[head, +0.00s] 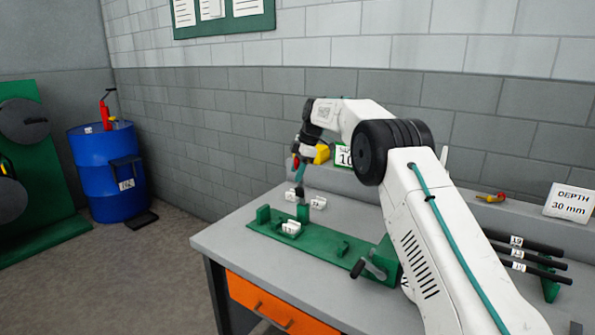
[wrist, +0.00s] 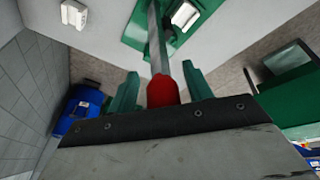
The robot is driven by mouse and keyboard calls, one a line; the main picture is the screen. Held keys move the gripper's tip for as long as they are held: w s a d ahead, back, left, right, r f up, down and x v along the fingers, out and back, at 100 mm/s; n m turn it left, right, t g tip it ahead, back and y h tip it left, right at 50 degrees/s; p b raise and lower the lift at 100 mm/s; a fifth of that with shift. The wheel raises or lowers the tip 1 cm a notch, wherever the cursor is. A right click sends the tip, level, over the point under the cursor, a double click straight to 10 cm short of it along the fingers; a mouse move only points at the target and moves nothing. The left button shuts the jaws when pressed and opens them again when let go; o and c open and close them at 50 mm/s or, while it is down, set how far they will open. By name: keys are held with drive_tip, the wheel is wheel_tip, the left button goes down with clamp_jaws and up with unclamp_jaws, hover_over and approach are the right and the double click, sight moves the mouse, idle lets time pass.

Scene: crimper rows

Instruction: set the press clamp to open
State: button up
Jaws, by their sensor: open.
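The press clamp shows in the wrist view as a grey metal lever (wrist: 155,35) with a red grip (wrist: 162,91), above a green base (wrist: 135,32). My gripper (wrist: 160,72) is open, with one green finger on each side of the lever near its red grip. I cannot tell whether either finger touches it. In the head view my gripper (head: 299,172) hangs over the back of the green fixture (head: 325,250) on the bench, with a bit of red beside it. The clamp's lower part is small there, and its set position cannot be told.
White labelled blocks stand behind the fixture (head: 318,202) and on it (head: 290,229). A black crank handle (head: 357,268) is at its front end. Black rods (head: 525,254) lie on a rack at right. A blue drum (head: 105,180) stands left of the bench (head: 215,242).

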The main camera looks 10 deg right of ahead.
drive_tip(key=w+v, duration=0.1)
drive_tip(key=v, duration=0.6)
drive_tip(key=shift+s+r, duration=0.25)
drive_tip(key=shift+s, duration=0.3)
drive_tip(key=shift+d+r, duration=0.1)
drive_tip(key=shift+d, duration=0.05)
drive_tip(key=s+r+m+h, duration=0.1)
drive_tip(key=s+r+m, duration=0.5)
drive_tip(key=s, duration=0.9)
drive_tip(key=s+r+m+h, duration=0.1)
drive_tip(key=s+r+m, duration=0.2)
drive_tip(key=s+r, duration=0.75)
drive_tip(key=s+f+m, duration=0.3)
drive_tip(key=s+f, duration=0.3)
drive_tip(key=s, duration=0.6)
drive_tip(key=s+d+f+m, duration=0.1)
drive_tip(key=s+f+m, duration=0.2)
drive_tip(key=s, duration=1)
drive_tip(key=s+d+f+m+h, duration=0.1)
drive_tip(key=s+f+m, duration=0.1)
drive_tip(key=s+f, duration=0.6)
drive_tip(key=s, duration=0.4)
drive_tip(key=shift+s+f+m, duration=0.4)
